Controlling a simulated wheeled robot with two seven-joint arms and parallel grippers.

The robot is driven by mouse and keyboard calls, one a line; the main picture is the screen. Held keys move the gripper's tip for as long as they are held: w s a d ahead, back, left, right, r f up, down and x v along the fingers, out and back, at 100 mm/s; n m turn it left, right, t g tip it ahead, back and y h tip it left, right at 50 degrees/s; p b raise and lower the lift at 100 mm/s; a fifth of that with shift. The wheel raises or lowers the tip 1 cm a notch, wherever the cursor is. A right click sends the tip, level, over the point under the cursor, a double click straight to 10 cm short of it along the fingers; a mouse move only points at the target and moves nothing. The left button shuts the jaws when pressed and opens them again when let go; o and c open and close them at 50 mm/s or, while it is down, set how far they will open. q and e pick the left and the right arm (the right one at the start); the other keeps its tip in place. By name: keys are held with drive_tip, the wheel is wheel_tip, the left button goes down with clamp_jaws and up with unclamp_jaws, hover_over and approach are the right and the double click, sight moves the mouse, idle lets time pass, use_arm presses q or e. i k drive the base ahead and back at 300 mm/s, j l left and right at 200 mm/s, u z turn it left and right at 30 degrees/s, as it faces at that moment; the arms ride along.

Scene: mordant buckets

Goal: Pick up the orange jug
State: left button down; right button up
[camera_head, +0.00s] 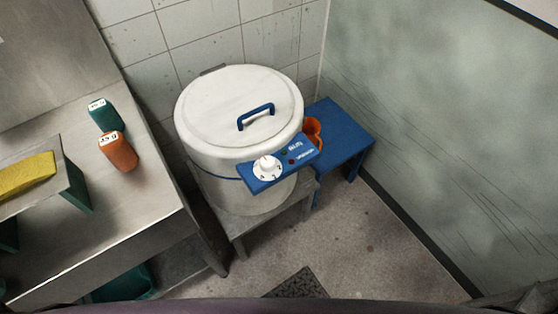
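An orange jug (314,127) stands on a small blue table (345,132) in the corner, right of a large white lidded boiler. Only its right part with the rim shows; the boiler and its blue control panel hide the rest. Neither of my grippers is in view.
The white boiler (217,128) with a blue-handled lid and blue dial panel (284,165) sits on a grey stand (250,224) in front of the jug. A steel counter (130,215) at left holds a green container (104,116) and an orange container (118,153). The floor (365,245) at right is clear.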

sight(312, 129)
drive_tip(key=u, duration=0.45)
drive_tip(key=j+u, duration=0.15)
drive_tip(key=u, duration=0.3)
drive_tip(key=k+j+u, duration=0.1)
drive_tip(key=u, duration=0.3)
drive_tip(key=j+u, duration=0.1)
drive_tip(key=u, duration=0.8)
drive_tip(key=j+u, duration=0.15)
drive_tip(key=u, duration=0.3)
drive_tip(key=z, duration=1.7)
drive_tip(key=i+l+z, duration=0.25)
drive_tip(key=z, duration=0.2)
drive_tip(key=i+l+z, duration=0.15)
drive_tip(key=z, duration=0.3)
drive_tip(key=i+z, duration=0.4)
drive_tip(key=i+l+u, duration=0.1)
drive_tip(key=l, duration=0.25)
drive_tip(key=i+l+u, duration=0.1)
drive_tip(key=l, duration=0.3)
drive_tip(key=i+l, duration=0.25)
drive_tip(key=l, duration=0.15)
drive_tip(key=i+l+u, duration=0.15)
drive_tip(key=l, duration=0.25)
